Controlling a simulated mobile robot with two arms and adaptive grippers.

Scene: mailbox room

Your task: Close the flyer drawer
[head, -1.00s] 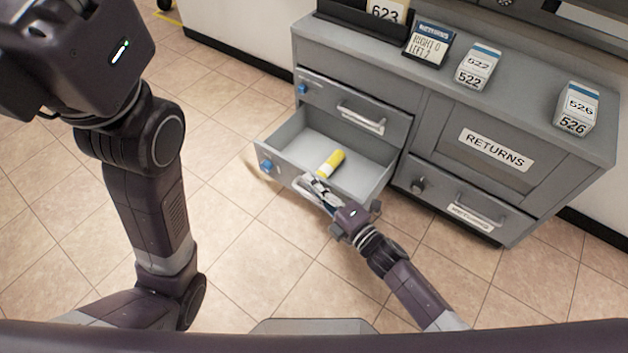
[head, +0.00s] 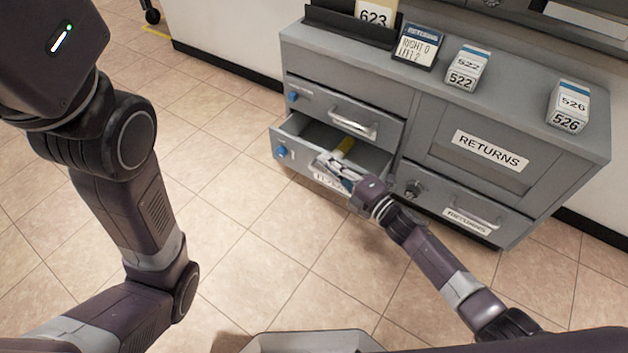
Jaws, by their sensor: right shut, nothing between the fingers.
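The flyer drawer (head: 284,158) is the lower left drawer of the grey cabinet. It is partly open, with a blue knob on its front and a label partly hidden by my gripper.
The upper left drawer (head: 352,122) is shut, as are the returns door (head: 488,150) and the lower right drawer (head: 467,215). Boxes marked 522 (head: 468,69) and 526 (head: 568,106) and a returns sign (head: 419,46) stand on top. The tiled floor in front is clear.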

